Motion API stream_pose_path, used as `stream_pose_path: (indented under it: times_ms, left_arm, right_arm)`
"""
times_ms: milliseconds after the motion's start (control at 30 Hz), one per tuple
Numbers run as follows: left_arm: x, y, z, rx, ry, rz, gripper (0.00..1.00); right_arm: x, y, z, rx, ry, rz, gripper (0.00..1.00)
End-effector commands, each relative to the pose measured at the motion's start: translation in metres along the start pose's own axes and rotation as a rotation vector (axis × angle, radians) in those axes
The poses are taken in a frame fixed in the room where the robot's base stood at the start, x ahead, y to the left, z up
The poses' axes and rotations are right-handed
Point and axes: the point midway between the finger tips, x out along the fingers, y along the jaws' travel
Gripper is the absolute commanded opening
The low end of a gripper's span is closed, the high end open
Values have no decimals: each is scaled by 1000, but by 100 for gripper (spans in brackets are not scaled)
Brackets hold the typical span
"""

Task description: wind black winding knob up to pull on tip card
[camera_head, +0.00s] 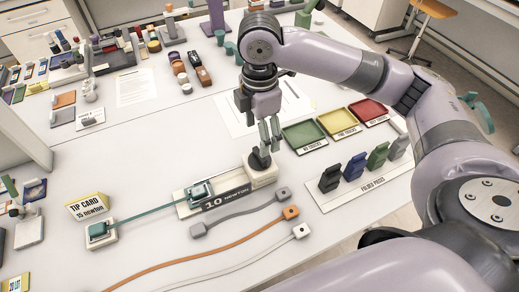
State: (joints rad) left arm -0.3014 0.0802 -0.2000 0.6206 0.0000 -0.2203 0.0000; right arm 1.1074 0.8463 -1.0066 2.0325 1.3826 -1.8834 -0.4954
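The black winding knob (258,161) stands on a pale block at the right end of a device whose front label (226,198) reads "10 newton". A teal clamp (198,190) sits at the device's left part. A thin teal strap (150,210) runs straight from it to a teal piece on a small white base (99,232). My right gripper (271,145) points down just above and beside the knob. Whether its fingers touch the knob is unclear. My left gripper is out of view.
Grey, orange (291,212) and white cables lie in front of the device. A holder with several coloured posts (354,166) stands to the right. Green, yellow (337,123) and red trays lie behind it. Several small items crowd the back left.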

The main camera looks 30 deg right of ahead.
Motion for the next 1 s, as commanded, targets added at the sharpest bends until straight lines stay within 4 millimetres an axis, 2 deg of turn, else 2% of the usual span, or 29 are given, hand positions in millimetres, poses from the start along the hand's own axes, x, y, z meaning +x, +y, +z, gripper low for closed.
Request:
stream_pose_path:
  times_ms: [33, 200, 400, 800, 1000]
  left_arm:
    - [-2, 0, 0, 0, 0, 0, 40]
    - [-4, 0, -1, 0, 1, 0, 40]
    - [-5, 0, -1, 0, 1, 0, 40]
    - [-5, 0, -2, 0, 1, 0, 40]
    - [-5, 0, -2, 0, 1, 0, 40]
  right_arm:
    - [12, -1, 0, 1, -1, -5, 67]
    - [44, -1, 0, 0, -1, -4, 67]
    - [68, 0, 0, 0, 0, -2, 67]
    - [75, 0, 0, 0, 0, 1, 66]
    - [74, 0, 0, 0, 0, 1, 53]
